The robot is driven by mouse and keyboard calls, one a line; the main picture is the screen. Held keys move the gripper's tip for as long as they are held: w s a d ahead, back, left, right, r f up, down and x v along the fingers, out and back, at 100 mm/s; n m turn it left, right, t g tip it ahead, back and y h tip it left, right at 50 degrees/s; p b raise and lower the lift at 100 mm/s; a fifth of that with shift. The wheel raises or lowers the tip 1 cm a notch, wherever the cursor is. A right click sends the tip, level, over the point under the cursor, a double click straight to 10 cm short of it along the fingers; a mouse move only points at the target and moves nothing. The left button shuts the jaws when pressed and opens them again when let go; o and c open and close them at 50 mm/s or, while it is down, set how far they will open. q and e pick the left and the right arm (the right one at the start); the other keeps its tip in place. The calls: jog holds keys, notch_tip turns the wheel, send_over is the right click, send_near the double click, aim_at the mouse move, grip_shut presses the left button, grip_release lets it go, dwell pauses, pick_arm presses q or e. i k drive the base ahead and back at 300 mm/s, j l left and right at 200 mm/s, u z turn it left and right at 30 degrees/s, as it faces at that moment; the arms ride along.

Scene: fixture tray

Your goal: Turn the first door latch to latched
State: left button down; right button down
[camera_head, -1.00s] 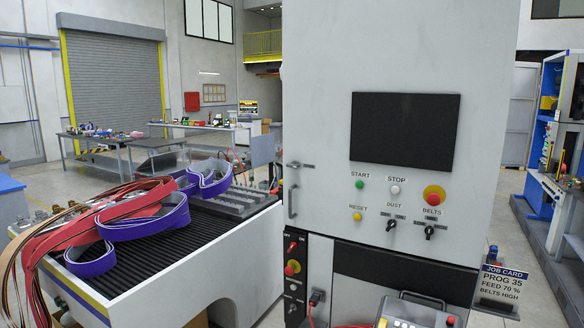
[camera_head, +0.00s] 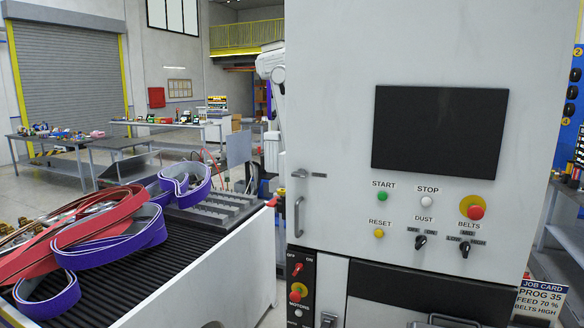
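A tall pale grey machine cabinet (camera_head: 340,120) fills the right half of the head view. A small metal door latch (camera_head: 300,173) sits near its left edge, above a vertical grey door handle (camera_head: 298,216). The latch looks roughly horizontal. A small dark mark (camera_head: 319,175) lies just right of it, too small to read. I cannot tell from this whether the latch is latched. Neither of my grippers shows in the head view, and nothing is seen touching the latch.
A job card (camera_head: 540,298) is at lower right. A ribbed conveyor (camera_head: 130,262) with red and purple belts (camera_head: 105,240) stands left. A white arm-like machine (camera_head: 271,65) is partly hidden behind the cabinet.

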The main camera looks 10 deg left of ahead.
aim_at(301, 173)
jog(key=i+j, duration=0.15)
jog(key=j, duration=0.15)
jog(key=i+j+z, duration=0.15)
jog(key=j, duration=0.15)
jog(key=i+j, duration=0.15)
jog(key=j, duration=0.15)
jog(key=i+j+z, duration=0.1)
jog(key=j, duration=0.25)
jog(key=i+j, duration=0.2)
jog(key=j+z, duration=0.05)
jog(key=j, duration=0.05)
